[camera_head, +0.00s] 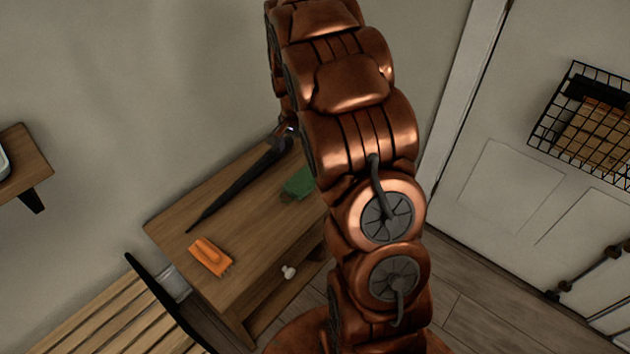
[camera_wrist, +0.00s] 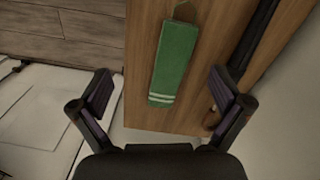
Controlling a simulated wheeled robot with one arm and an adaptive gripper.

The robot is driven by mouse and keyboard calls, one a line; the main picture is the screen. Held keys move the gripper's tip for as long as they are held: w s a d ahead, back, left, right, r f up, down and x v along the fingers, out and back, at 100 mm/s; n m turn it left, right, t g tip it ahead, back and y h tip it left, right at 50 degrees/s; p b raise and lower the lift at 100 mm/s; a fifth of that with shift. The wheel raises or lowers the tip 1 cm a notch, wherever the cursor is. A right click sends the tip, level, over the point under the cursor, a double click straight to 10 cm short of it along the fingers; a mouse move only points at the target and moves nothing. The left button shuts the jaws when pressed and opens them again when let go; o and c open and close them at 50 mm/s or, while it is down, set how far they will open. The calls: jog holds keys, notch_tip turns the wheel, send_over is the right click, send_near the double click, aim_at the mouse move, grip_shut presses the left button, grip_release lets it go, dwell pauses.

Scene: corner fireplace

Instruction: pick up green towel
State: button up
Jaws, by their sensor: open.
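The green towel (camera_wrist: 175,62) lies on the wooden cabinet top (camera_wrist: 140,108) in the wrist view. It is a folded, narrow strip with pale stripes near its lower end. In the head view a green patch of the towel (camera_head: 300,183) shows on the cabinet top (camera_head: 235,215), partly hidden by my arm. My gripper (camera_wrist: 162,86) is open in the wrist view, with one finger on either side of the towel in the picture. The fingers look apart from the towel. The gap in height between them cannot be told.
A long black object (camera_head: 240,184) lies along the cabinet's wall side. An orange brush-like object (camera_head: 210,256) lies near the front left. A slatted bench (camera_head: 110,315) stands at lower left. A white door (camera_head: 490,185) with a wire basket (camera_head: 590,125) is at right.

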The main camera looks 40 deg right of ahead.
aim_at(306, 177)
jog(key=w+d+f+m+b, duration=0.1)
jog(key=d+f, duration=0.1)
jog(key=f, duration=0.1)
jog(key=w+d+f+b, duration=0.1)
jog(key=w+d+f, duration=0.1)
jog(key=f, duration=0.2)
jog(key=w+d+f+m+b, duration=0.1)
jog(key=f, duration=0.3)
jog(key=shift+w+d+m, duration=0.3)
jog(key=shift+d, duration=0.1)
jog(key=shift+w+f+b, duration=0.2)
jog(key=shift+f, duration=1.65)
jog(key=shift+w+f+b, duration=0.15)
jog(key=shift+f, duration=1.7)
